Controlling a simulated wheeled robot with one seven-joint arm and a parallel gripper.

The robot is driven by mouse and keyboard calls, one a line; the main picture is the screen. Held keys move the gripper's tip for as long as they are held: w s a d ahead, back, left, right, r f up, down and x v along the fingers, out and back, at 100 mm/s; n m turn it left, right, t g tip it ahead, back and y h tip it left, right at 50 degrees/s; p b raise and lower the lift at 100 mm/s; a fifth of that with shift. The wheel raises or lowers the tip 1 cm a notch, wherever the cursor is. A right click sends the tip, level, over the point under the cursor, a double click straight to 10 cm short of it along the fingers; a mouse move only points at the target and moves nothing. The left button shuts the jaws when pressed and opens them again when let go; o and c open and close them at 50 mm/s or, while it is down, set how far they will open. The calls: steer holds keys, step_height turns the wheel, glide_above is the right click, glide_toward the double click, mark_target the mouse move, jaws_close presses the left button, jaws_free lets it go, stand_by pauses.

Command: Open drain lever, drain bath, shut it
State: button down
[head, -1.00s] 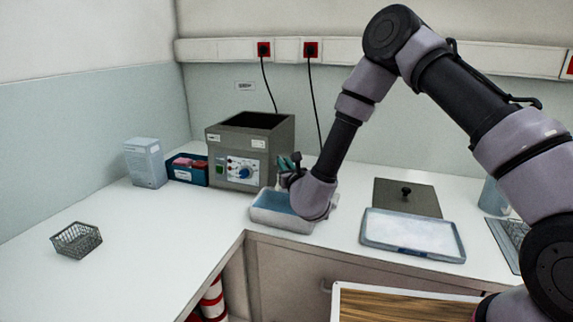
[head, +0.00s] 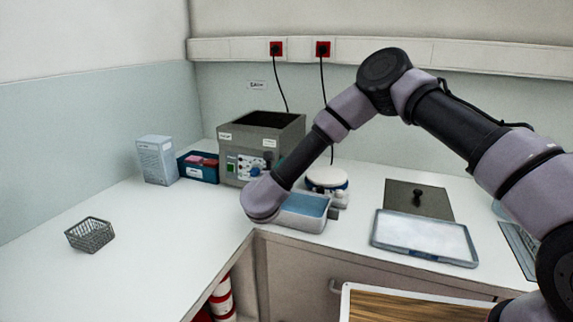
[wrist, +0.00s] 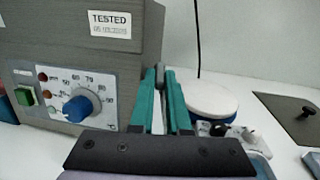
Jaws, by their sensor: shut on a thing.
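The grey bath (head: 262,122) stands open-topped at the back of the bench; its inside is dark and I see no liquid level. Its front panel has a blue dial (wrist: 78,109) and a green switch (wrist: 25,96). In the wrist view my gripper (wrist: 160,78) has its teal fingers closed around a slim dark grey piece, apparently the drain lever (wrist: 160,70), at the bath's front right corner. In the head view my arm mostly hides the fingers. A tray (head: 300,222) with blue liquid sits on the bench before the bath, partly behind my wrist.
A white round-topped device (head: 326,179) stands right of the bath. Farther right are a dark lid (head: 425,200) and a shallow white-filled tray (head: 424,238). Left are a blue box (head: 198,172), a carton (head: 157,160) and a wire basket (head: 90,234). The left bench is mostly clear.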

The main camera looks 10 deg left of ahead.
steer(key=c, duration=0.9)
jaws_free()
steer(key=shift+r, duration=0.1)
